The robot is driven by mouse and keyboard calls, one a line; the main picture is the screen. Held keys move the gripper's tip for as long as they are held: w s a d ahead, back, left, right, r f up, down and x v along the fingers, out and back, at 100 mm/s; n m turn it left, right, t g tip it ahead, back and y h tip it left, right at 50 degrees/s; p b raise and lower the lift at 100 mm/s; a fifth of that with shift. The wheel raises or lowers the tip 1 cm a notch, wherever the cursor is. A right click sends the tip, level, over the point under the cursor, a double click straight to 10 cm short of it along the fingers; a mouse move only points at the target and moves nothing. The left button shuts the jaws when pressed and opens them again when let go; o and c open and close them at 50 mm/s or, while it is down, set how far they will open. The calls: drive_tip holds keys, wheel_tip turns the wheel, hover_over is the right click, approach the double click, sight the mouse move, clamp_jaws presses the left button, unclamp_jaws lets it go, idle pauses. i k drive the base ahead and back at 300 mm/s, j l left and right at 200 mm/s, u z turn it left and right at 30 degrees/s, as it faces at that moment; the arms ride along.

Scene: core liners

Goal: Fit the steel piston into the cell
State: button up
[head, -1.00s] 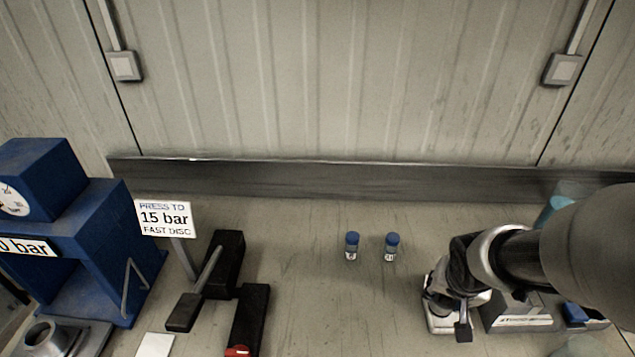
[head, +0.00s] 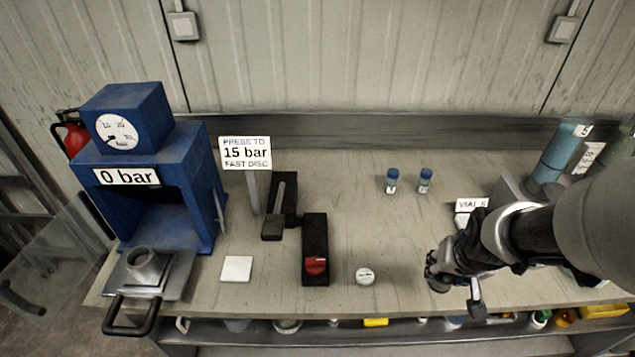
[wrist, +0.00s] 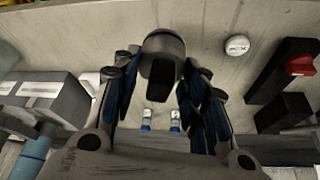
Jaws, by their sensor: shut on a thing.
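The steel piston (wrist: 164,45) is a dark grey cylinder in the wrist view, held between the fingers of my gripper (wrist: 162,72). In the head view my gripper (head: 440,275) is above the bench's front right part, and I cannot pick out the piston there. The cell (head: 146,262) is a grey open-topped cylinder on a metal plate with a black handle, at the left in front of the blue press (head: 150,175). My gripper is well to the right of the cell, apart from it.
A sign (head: 245,152) reads 15 bar; the press label reads 0 bar. Black blocks, one with a red knob (head: 316,266), stand between cell and gripper. A white square (head: 236,269), a round white disc (head: 365,276) and two blue-capped vials (head: 392,181) rest on the bench.

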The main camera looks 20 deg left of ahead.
sight(149, 274)
drive_tip(key=k+j, duration=0.1)
drive_tip(key=j, duration=0.25)
drive_tip(key=k+j, duration=0.1)
drive_tip(key=j, duration=0.3)
drive_tip(key=k+j, duration=0.1)
drive_tip(key=j, duration=0.25)
drive_tip(key=k+j, duration=0.1)
drive_tip(key=j, duration=0.3)
drive_tip(key=k+j, duration=0.15)
drive_tip(key=j, duration=0.2)
drive_tip(key=k+j, duration=0.1)
drive_tip(key=j, duration=0.3)
